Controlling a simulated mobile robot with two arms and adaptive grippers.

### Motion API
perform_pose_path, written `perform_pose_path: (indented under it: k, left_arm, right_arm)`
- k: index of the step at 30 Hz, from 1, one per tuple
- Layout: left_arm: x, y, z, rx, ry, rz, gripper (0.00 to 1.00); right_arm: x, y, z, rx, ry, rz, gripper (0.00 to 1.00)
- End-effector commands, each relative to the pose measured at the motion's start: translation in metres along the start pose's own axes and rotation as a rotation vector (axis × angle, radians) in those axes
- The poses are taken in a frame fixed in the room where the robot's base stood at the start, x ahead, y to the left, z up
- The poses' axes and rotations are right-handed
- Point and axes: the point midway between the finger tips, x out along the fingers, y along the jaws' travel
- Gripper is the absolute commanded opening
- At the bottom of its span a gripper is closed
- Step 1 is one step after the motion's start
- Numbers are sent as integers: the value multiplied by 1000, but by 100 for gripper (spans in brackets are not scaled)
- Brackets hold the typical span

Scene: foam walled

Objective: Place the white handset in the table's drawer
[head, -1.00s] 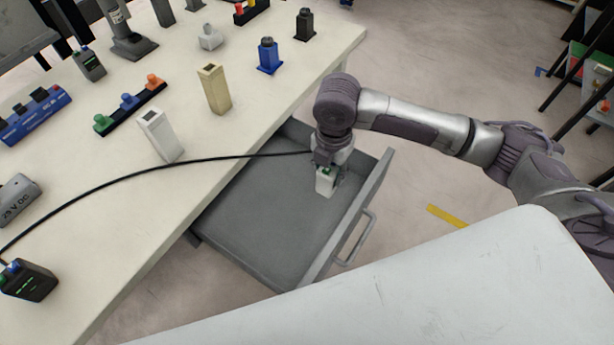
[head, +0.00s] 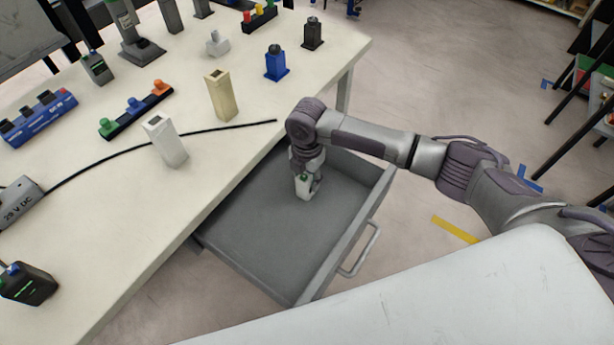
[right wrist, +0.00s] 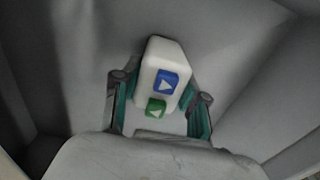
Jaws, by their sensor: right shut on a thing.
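The white handset (head: 303,189), with a blue and a green arrow button, is held between the fingers of my right gripper (head: 307,178). The right wrist view shows the handset (right wrist: 160,75) between the two finger pads of the gripper (right wrist: 160,108). The table's grey drawer (head: 250,240) is pulled open. In the head view the handset and gripper are over or inside the drawer, towards its back. I cannot tell whether the handset touches the drawer floor. My left gripper is not in view.
The table (head: 75,240) holds a white block (head: 165,143), a beige block (head: 220,97), a blue block (head: 276,65), button strips and a grey box marked 29 V DC (head: 20,203). A black cable (head: 110,160) crosses the tabletop. The drawer's front has a handle (head: 365,250).

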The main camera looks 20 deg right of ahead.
Motion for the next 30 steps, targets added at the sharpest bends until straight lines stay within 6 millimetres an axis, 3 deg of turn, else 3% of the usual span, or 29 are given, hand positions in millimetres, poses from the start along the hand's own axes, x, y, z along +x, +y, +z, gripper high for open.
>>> perform_pose_path:
  k: [7, 8, 12, 23, 30]
  left_arm:
    - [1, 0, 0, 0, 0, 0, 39]
    - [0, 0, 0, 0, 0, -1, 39]
    - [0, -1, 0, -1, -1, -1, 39]
    - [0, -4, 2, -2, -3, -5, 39]
    - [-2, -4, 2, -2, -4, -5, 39]
  right_arm:
    - [2, 0, 0, 0, 0, 0, 4]
    - [2, 0, 0, 0, 0, 0, 46]
    - [2, 0, 0, 0, 0, 0, 68]
    - [-2, 0, 0, 0, 0, 1, 68]
    - [-42, 1, 1, -1, -2, 4, 68]
